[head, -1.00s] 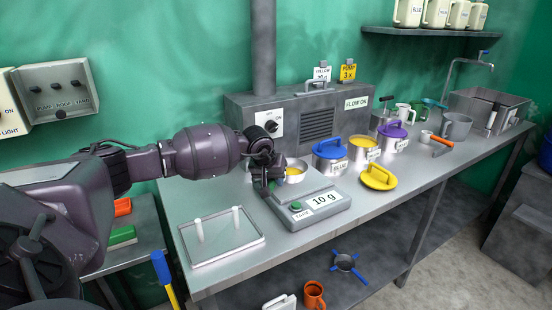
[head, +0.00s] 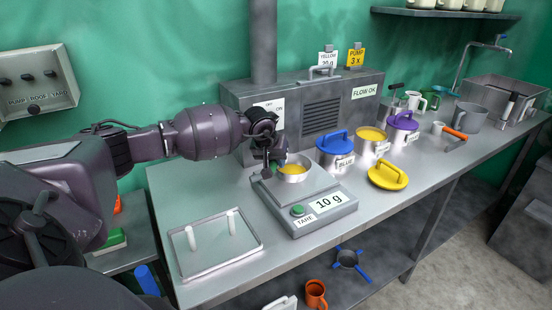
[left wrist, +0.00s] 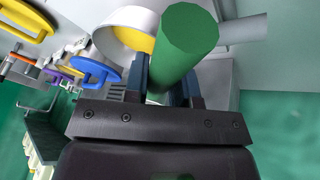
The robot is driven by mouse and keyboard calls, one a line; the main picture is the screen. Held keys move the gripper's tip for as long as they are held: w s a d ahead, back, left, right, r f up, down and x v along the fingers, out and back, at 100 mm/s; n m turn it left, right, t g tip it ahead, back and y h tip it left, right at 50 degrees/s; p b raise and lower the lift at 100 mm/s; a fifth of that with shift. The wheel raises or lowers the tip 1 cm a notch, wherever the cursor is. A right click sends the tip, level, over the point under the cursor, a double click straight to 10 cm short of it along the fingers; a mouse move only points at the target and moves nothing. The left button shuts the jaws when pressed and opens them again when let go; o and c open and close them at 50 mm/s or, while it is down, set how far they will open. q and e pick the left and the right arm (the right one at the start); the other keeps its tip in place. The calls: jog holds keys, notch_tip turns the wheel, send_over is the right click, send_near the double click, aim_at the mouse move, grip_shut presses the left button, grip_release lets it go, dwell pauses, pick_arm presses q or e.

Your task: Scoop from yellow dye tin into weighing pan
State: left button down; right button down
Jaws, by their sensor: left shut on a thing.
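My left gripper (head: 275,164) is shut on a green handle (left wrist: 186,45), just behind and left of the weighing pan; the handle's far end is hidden. The weighing pan (head: 294,177) is a round metal bowl with yellow powder in it, on the scale (head: 312,213), whose display reads 10 g. The pan also shows in the left wrist view (left wrist: 108,28), beside the handle. The yellow dye tin (head: 367,153) stands open farther right, with yellow dye inside. Its yellow lid (head: 388,177) appears to lie on the bench in front. My right gripper is not in view.
A blue-lidded tin (head: 334,155) stands between the pan and the yellow tin. A purple-lidded tin (head: 403,130) is farther right. A metal tray with two white pegs (head: 214,245) lies at the left front. A grey vented unit (head: 322,115) stands behind.

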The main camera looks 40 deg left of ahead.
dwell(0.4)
pick_arm(q)
jog(key=shift+b, duration=0.35)
jog(key=shift+r+y, duration=0.15)
jog(key=shift+y, duration=0.25)
jog(key=shift+r+m+g+y, duration=0.1)
jog(key=shift+m+g+y, duration=0.4)
jog(key=shift+y, duration=0.6)
jog(key=shift+s+a+b, duration=0.1)
jog(key=shift+b, duration=0.2)
jog(key=shift+r+y, duration=0.1)
jog(key=shift+y, duration=0.3)
